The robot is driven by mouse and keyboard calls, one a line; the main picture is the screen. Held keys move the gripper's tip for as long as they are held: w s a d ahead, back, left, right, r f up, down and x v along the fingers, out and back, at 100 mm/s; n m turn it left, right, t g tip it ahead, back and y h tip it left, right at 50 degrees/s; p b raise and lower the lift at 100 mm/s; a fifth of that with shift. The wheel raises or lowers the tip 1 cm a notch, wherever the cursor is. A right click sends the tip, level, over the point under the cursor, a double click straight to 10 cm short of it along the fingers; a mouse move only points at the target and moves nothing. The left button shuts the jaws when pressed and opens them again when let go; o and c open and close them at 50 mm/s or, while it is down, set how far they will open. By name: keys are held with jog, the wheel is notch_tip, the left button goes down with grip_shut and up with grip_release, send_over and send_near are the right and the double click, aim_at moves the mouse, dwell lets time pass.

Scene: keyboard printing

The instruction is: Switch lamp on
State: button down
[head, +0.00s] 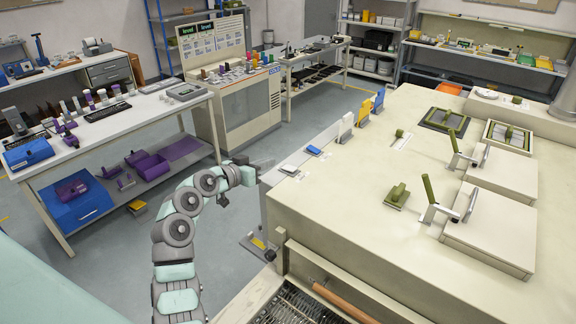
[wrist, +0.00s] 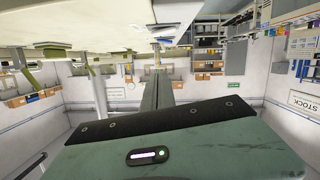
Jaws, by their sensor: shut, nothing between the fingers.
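I cannot make out a lamp or a lamp switch for certain in either view. My gripper (head: 264,163) is at the end of my raised arm, beside the left edge of the large cream machine (head: 345,185) in the head view. It is small there; its fingers are shut and empty. In the wrist view, my gripper (wrist: 158,75) points away from the camera, and the room appears upside down. The machine's pale surface fills the upper left there.
Green-handled clamps and hinged lids (head: 487,224) stand on the machine top. A blue piece (head: 313,150) and upright white, yellow and blue plates lie along its left edge. A workbench (head: 110,117) with purple parts stands left. Open floor (head: 105,245) lies left of my arm.

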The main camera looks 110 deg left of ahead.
jog(key=shift+s+d, duration=0.15)
jog(key=p, duration=0.2)
send_over(288, 176)
jog(key=shift+s+f, duration=0.2)
jog(key=shift+f, duration=0.35)
jog(key=shift+s+f, duration=0.2)
jog(key=shift+f, duration=0.35)
jog(key=f, duration=0.3)
jog(key=shift+w+f+p, duration=0.2)
jog(key=shift+w+p, duration=0.1)
jog(key=shift+w+f, duration=0.1)
jog(key=shift+f, duration=0.35)
